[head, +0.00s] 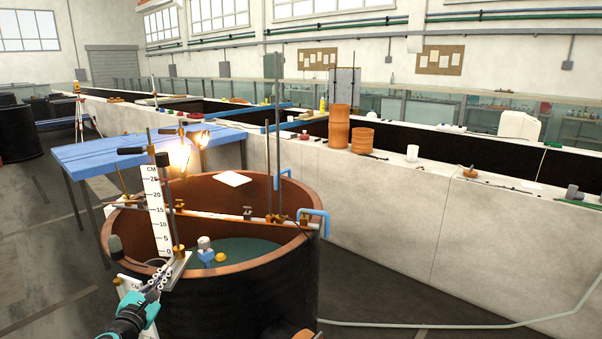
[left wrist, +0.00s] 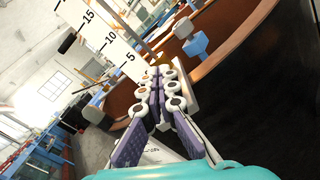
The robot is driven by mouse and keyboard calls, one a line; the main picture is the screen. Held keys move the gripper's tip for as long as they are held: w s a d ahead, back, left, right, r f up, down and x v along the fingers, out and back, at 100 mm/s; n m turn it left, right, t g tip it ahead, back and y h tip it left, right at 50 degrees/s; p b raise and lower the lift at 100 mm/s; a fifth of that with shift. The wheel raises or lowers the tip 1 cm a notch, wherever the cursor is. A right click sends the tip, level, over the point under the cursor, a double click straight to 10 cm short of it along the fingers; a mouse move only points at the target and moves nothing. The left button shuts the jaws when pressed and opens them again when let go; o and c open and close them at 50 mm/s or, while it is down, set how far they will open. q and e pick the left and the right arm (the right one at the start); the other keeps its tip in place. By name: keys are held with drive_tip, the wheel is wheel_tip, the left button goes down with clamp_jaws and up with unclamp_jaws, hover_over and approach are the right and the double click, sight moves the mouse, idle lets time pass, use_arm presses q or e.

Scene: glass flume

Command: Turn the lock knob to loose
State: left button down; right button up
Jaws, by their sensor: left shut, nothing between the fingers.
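A white centimetre scale (head: 157,212) stands upright on the near rim of a round tank (head: 240,290), with a thin rod beside it. A small brass fitting (head: 178,251) is at the rod's foot. I cannot tell which of these is the lock knob. My left gripper (head: 161,273) is shut and empty just below the scale's foot. In the left wrist view its fingers (left wrist: 156,78) are together in front of the scale (left wrist: 108,38); contact is unclear.
A blue table (head: 110,152) stands behind the tank. A lit lamp (head: 180,155) is above the tank's left side. Upright rods (head: 268,160) and a blue bent tube (head: 313,212) are at its right rim. A long pale flume wall (head: 400,215) runs behind.

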use_arm(q)
drive_tip(key=shift+a, duration=0.2)
drive_tip(key=shift+d+r, duration=0.1)
drive_tip(key=shift+r, duration=0.25)
drive_tip(key=s, duration=0.6)
